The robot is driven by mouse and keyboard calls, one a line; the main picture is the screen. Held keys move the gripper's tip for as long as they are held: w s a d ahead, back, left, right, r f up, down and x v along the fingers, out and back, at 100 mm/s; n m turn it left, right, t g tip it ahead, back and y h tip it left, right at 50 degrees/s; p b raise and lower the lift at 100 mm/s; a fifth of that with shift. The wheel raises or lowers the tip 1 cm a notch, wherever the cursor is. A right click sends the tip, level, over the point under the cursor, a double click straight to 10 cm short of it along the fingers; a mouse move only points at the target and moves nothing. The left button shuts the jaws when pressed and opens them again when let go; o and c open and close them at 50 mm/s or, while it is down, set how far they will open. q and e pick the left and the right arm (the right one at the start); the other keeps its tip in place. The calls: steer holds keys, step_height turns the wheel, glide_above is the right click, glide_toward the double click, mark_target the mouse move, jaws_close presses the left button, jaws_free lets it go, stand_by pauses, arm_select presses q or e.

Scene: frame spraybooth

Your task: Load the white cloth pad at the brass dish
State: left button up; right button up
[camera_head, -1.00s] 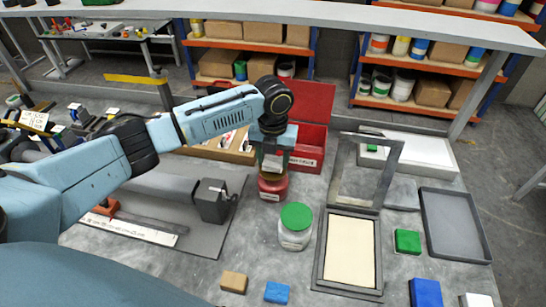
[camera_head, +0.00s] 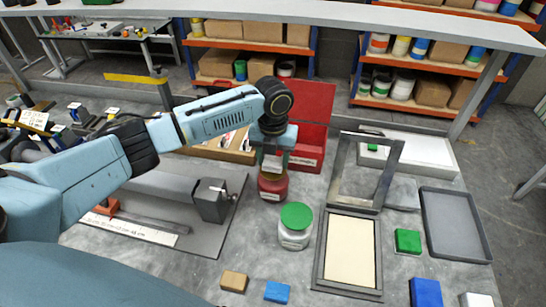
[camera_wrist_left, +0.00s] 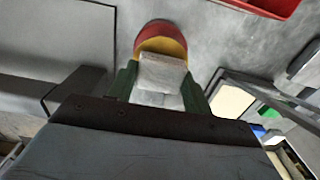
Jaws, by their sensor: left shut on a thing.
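My left gripper (camera_head: 271,164) is shut on the white cloth pad (camera_wrist_left: 160,72). In the left wrist view the pad sits between the green fingers. The brass dish shows there as a round container with a red outside and a yellow inside (camera_wrist_left: 168,46). In the head view its red side (camera_head: 273,188) shows right below the gripper. The pad hangs at or just over the dish opening and hides part of it. I cannot tell whether they touch. My right gripper is not in view.
A green-lidded jar (camera_head: 296,224) stands close in front of the dish. A red box (camera_head: 310,146) is behind it. A grey vise-like block (camera_head: 210,201) stands left. An upright frame (camera_head: 366,171), a framed cream panel (camera_head: 350,250) and a dark tray (camera_head: 455,226) lie right.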

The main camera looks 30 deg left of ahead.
mark_target(273, 161)
arm_select(q)
steer(key=shift+f+b, duration=0.35)
steer(key=shift+f, duration=0.5)
stand_by(0.6)
stand_by(0.5)
step_height(273, 161, up, 7)
steer(key=p, duration=0.7)
stand_by(0.8)
